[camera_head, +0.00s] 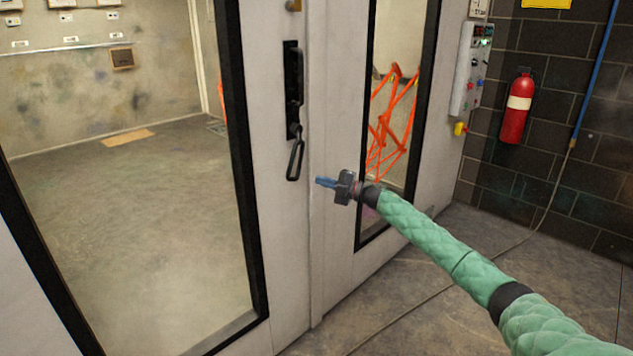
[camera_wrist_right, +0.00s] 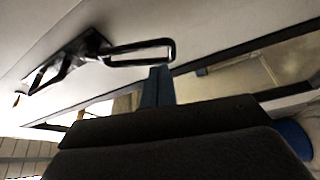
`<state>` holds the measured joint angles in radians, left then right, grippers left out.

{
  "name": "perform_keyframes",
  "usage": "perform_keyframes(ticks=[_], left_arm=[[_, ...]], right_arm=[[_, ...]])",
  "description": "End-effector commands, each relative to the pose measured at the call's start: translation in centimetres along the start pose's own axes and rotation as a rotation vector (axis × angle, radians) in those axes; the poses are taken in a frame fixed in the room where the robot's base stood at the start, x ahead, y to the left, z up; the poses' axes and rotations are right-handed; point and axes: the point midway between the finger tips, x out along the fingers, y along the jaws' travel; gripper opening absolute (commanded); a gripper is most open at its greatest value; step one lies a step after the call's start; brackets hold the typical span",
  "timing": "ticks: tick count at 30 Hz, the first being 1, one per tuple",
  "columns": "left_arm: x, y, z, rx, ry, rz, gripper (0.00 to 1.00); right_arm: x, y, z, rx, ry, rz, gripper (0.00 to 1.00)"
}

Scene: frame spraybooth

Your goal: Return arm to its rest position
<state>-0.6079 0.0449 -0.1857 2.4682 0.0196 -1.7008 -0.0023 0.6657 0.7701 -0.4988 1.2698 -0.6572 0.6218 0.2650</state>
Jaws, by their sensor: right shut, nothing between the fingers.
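My right arm, in a green quilted sleeve, reaches in from the lower right of the head view. My right gripper (camera_head: 326,182) has blue fingers that are shut and empty. It is in front of the white booth doors, just right of and below the black door handle (camera_head: 295,160). The fingers look apart from the handle. In the right wrist view the blue fingers (camera_wrist_right: 159,86) point toward the door, and the looped handle (camera_wrist_right: 140,52) shows just beyond their tips. My left gripper is not in view.
The white door (camera_head: 290,250) with a large window is on the left. An orange folding lattice (camera_head: 392,125) shows through the narrow window. A control panel (camera_head: 471,70) and a red fire extinguisher (camera_head: 516,108) are at the right. A hose (camera_head: 545,205) runs down the wall and across the floor.

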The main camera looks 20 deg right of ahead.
Motion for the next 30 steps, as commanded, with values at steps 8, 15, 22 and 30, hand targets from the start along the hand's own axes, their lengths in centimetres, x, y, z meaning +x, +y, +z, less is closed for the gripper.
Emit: perform_keyframes(ticks=[8,15,22,30], left_arm=[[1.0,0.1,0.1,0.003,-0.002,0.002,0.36],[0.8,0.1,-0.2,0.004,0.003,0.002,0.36],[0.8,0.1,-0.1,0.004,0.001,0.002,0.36],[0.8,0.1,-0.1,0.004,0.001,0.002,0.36]], right_arm=[[-0.7,-0.1,0.1,0.001,0.005,0.000,0.00],[-0.7,0.0,0.1,0.001,0.005,0.000,0.00],[-0.7,0.0,0.3,-0.015,-0.009,0.003,0.00],[-1.5,1.7,5.5,-0.039,-0.294,0.085,0.00]])
